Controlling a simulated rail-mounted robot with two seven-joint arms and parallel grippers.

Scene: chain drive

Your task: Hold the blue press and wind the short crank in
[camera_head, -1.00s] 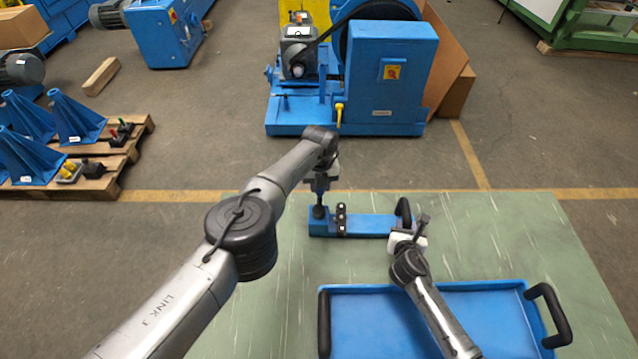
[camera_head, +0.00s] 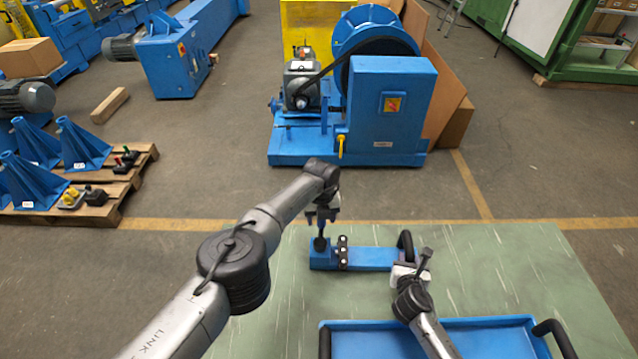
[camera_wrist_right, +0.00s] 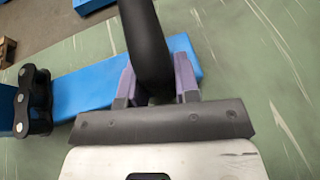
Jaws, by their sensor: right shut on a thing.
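The blue press (camera_head: 375,258) lies on the green table as a low bar with a black chain-link piece (camera_head: 342,252) across its left part. Its black handle (camera_head: 405,241) rises at the right end. My right gripper (camera_head: 407,264) is shut on this handle. In the right wrist view, its purple-grey fingers (camera_wrist_right: 157,84) sit on either side of the handle (camera_wrist_right: 146,38). A small black crank knob (camera_head: 320,243) stands at the press's left end. My left gripper (camera_head: 322,216) points down right above it. Whether its fingers are closed on the knob is too small to tell.
A blue tray (camera_head: 450,324) with black handles is at the table's front, under my right arm. The green table (camera_head: 500,260) is clear to the right of the press. A blue machine (camera_head: 390,110) stands on the floor beyond the table.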

